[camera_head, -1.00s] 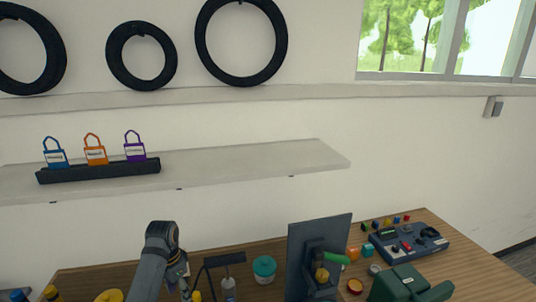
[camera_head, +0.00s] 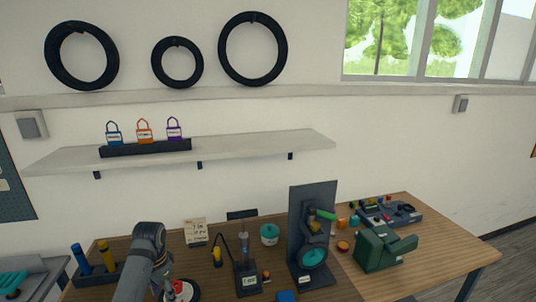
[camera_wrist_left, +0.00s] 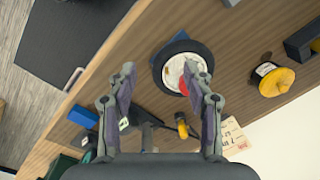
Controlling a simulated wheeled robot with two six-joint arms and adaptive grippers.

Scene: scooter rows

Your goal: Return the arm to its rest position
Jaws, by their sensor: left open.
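My left arm (camera_head: 145,255) comes in from the bottom left of the head view, bent over the left part of the wooden bench. My right gripper is not in view.
A dark upright panel (camera_head: 312,205) with a green-handled device and a green vise-like tool (camera_head: 382,249) stand on the bench (camera_head: 440,238). A small soldering-type stand (camera_head: 247,278) is near the arm. A shelf (camera_head: 260,146) with three padlocks hangs above. The bench's right end is clear.

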